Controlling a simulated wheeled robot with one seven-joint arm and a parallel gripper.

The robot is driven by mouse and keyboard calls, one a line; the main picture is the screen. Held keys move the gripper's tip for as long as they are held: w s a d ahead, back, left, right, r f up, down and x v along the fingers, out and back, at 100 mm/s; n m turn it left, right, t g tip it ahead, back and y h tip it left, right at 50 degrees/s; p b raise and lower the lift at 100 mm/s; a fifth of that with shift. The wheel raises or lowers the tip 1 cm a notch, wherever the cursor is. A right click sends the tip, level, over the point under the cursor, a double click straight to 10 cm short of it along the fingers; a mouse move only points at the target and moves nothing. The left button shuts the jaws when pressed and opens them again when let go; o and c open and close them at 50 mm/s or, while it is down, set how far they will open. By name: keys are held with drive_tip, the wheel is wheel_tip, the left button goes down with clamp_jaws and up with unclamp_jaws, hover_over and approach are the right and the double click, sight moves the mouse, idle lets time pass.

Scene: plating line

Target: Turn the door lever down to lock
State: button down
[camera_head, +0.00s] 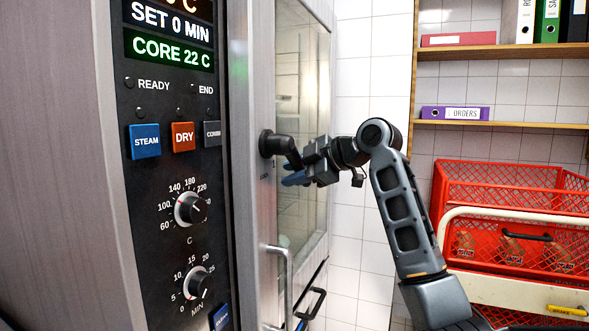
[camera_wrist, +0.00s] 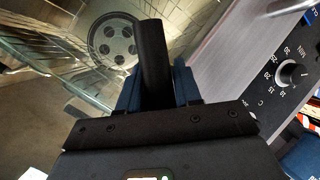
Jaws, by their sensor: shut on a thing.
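The black door lever (camera_head: 282,146) sits on the oven door's frame. From its round hub it points right and slightly downward, and its far end is hidden by my gripper. My gripper (camera_head: 296,177), with blue fingers, is at the lever's outer end and shut on it. In the wrist view the dark lever (camera_wrist: 153,52) stands between the two blue fingers (camera_wrist: 156,88). The oven door (camera_head: 303,130) has a glass pane and looks closed against the frame, though its far edge is hard to judge.
A control panel (camera_head: 168,110) with buttons and knobs is left of the door. A vertical metal handle (camera_head: 288,285) stands below the lever. Red crates (camera_head: 510,190) on a cart and wooden shelves (camera_head: 505,124) with binders are at the right.

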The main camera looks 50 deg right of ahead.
idle(0.3)
drive_tip(key=c, duration=1.1)
unclamp_jaws()
drive_tip(key=shift+c, duration=0.2)
drive_tip(key=b+v, duration=0.1)
drive_tip(key=v, duration=0.6)
drive_tip(key=shift+s+b, duration=0.35)
drive_tip(key=shift+d+r, duration=0.1)
